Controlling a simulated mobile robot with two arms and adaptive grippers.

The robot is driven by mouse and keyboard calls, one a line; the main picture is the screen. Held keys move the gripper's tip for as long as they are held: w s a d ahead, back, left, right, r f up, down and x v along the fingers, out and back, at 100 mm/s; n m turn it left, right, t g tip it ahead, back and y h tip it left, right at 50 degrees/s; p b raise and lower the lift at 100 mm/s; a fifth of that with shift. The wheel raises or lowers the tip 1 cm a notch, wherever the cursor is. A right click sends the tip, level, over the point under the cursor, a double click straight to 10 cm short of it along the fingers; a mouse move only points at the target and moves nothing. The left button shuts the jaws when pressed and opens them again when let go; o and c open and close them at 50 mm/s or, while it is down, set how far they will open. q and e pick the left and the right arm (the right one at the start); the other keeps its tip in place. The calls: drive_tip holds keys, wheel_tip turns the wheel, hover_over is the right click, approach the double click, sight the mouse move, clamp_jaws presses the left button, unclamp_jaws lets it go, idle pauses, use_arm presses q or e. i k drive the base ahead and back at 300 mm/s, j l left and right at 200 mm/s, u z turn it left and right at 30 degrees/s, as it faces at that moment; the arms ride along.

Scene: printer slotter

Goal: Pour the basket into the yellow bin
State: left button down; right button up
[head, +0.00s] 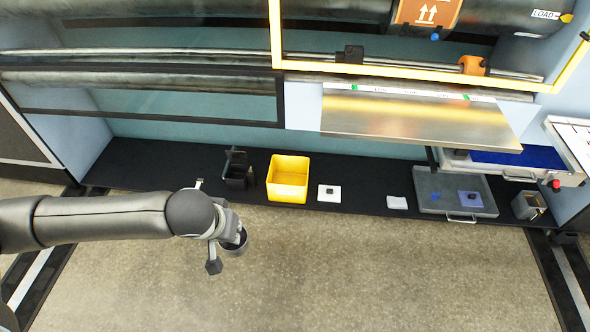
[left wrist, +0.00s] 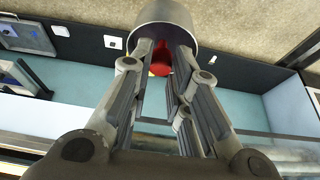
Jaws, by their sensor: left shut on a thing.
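The yellow bin (head: 288,178) stands upright on the black shelf, and the part of its inside that shows looks empty. My left gripper (head: 228,232) is in front of the shelf, below and left of the yellow bin. It is shut on the grey round basket (head: 234,249), which is apart from the bin. In the left wrist view the basket (left wrist: 165,18) is at the fingertips (left wrist: 162,50), with a red part (left wrist: 160,62) between the fingers. The basket's contents cannot be made out. My right gripper is out of view.
A black container (head: 237,170) stands left of the yellow bin. A white pad with a dark piece (head: 329,194) lies right of it. A grey tray (head: 455,194) and a small grey box (head: 528,205) are farther right. A metal flap (head: 420,119) overhangs the shelf. The floor in front is clear.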

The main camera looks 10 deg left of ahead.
sight(288, 176)
drive_tip(key=j+z, duration=0.1)
drive_tip(key=z, duration=0.3)
drive_tip(key=j+z, duration=0.1)
drive_tip(key=z, duration=0.3)
drive_tip(key=j+z, duration=0.15)
drive_tip(key=z, duration=0.25)
drive_tip(key=k+j+z, duration=0.1)
drive_tip(key=j+z, duration=0.15)
drive_tip(key=j, duration=0.2)
drive_tip(key=k+j+z, duration=0.25)
drive_tip(key=j, duration=0.15)
drive_tip(key=k+j+z, duration=0.2)
drive_tip(key=j, duration=0.2)
drive_tip(key=k+j+z, duration=0.1)
drive_tip(key=j+z, duration=0.15)
drive_tip(key=j, duration=0.15)
